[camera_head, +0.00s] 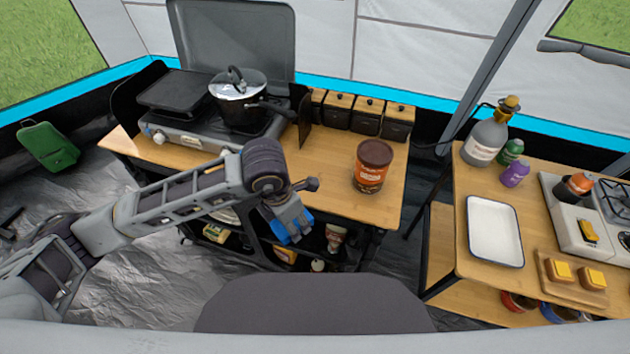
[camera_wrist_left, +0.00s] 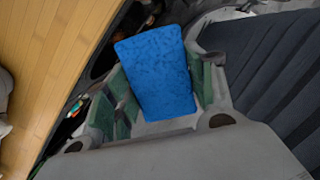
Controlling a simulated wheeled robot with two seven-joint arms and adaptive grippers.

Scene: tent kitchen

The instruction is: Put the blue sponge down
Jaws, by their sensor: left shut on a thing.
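The blue sponge (camera_head: 291,229) is held in my left gripper (camera_head: 288,222), in front of the near edge of the wooden table (camera_head: 325,185). In the left wrist view, the sponge (camera_wrist_left: 158,72) is a flat blue block between the green-padded fingers of my left gripper (camera_wrist_left: 160,95). The gripper is shut on it, and the sponge is clear of the tabletop. My right gripper does not show in either view.
A brown canister (camera_head: 372,166) stands on the table's right part. A stove with a pot (camera_head: 238,98) is at the back left. A white tray (camera_head: 494,231) lies on the right table. Bare wood lies between stove and canister.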

